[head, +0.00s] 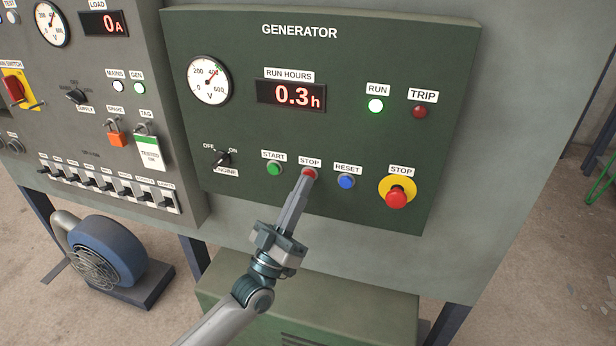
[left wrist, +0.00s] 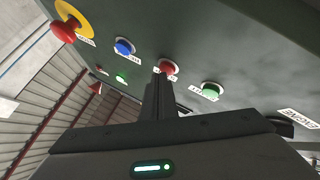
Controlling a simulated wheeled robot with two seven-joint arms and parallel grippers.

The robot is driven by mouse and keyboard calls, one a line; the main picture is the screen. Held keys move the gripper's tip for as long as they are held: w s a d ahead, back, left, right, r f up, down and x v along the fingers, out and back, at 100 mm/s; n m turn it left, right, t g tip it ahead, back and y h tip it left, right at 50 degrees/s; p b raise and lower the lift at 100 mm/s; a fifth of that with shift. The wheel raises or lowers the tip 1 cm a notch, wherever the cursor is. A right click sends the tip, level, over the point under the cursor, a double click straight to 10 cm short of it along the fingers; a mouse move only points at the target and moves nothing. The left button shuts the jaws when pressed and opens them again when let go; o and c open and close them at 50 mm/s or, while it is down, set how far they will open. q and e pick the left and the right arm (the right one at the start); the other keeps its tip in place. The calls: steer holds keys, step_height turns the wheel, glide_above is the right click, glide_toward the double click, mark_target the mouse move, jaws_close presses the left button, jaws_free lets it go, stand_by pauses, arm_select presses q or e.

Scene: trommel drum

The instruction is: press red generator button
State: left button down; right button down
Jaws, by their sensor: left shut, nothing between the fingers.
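The red generator button (head: 309,174), labelled STOP, sits on the dark green GENERATOR panel (head: 340,130) between the green START button (head: 274,169) and the blue RESET button (head: 346,181). My left gripper (head: 303,183) is shut and empty, with its fingertips at the red button's lower edge. In the left wrist view the red button (left wrist: 166,66) shows just beyond the fingertips (left wrist: 158,80). The views do not settle whether the tips touch it. The RUN lamp (head: 375,105) glows green; the TRIP lamp (head: 420,111) is dark red. My right gripper is not in view.
A red mushroom STOP button (head: 396,197) on a yellow ring stands out at the panel's right. The engine switch (head: 222,159) is at its left. A blue blower (head: 105,250) stands on the floor below.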

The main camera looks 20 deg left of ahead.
arm_select(q)
steer(key=shift+w, duration=0.2)
steer(key=shift+s, duration=0.15)
stand_by(0.4)
steer(key=shift+s+p, duration=0.3)
steer(key=shift+s, duration=0.45)
steer(key=shift+s, duration=0.1)
steer(key=s+p, duration=0.1)
steer(key=s, duration=0.3)
steer(key=shift+s+a+p, duration=0.1)
steer(key=shift+s+p, duration=0.3)
stand_by(0.6)
